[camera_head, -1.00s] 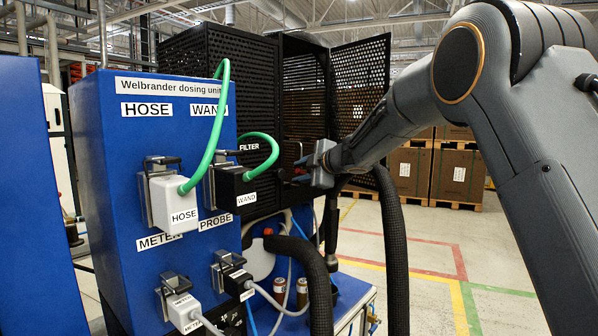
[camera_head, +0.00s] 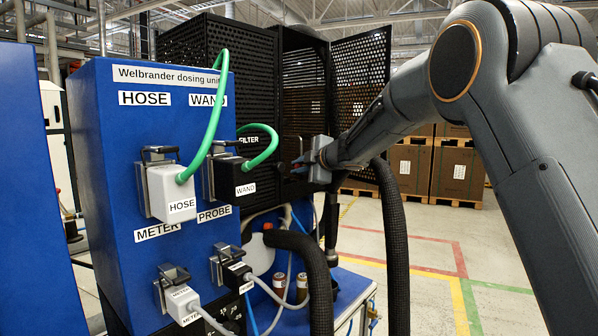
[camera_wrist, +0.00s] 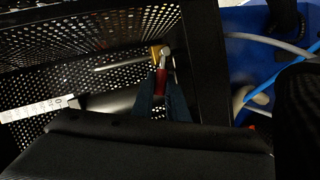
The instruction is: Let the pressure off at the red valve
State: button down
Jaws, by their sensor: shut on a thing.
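The red valve (camera_wrist: 162,78) shows in the wrist view as a short red handle below a brass-coloured fitting with a pale metal end. It sits in front of the perforated black panel. My gripper (camera_wrist: 165,95) has its two dark blue fingers on either side of the red handle and is shut on it. In the head view my gripper (camera_head: 302,164) reaches into the open black cabinet from the right. The valve is too small and dark to make out clearly there.
The black mesh cabinet (camera_head: 362,75) stands open around my gripper. A thick black hose (camera_head: 394,245) hangs just below my arm. The blue dosing unit (camera_head: 105,230) with labelled plugs and green cables is at left. Floor at right is clear before stacked boxes (camera_head: 458,173).

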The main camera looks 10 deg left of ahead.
jog(key=shift+f+n+t+b, duration=0.4)
jog(key=shift+f+n+b, duration=0.1)
jog(key=shift+b, duration=1.35)
jog(key=shift+s+b, duration=0.1)
jog(key=shift+b, duration=0.6)
jog(key=c, duration=1.7)
grip_release()
jog(key=shift+c, duration=0.2)
jog(key=p, duration=0.2)
jog(key=shift+r+p, duration=0.25)
jog(key=shift+p, duration=0.1)
jog(key=r+m+g+p, duration=0.1)
jog(key=p, duration=0.4)
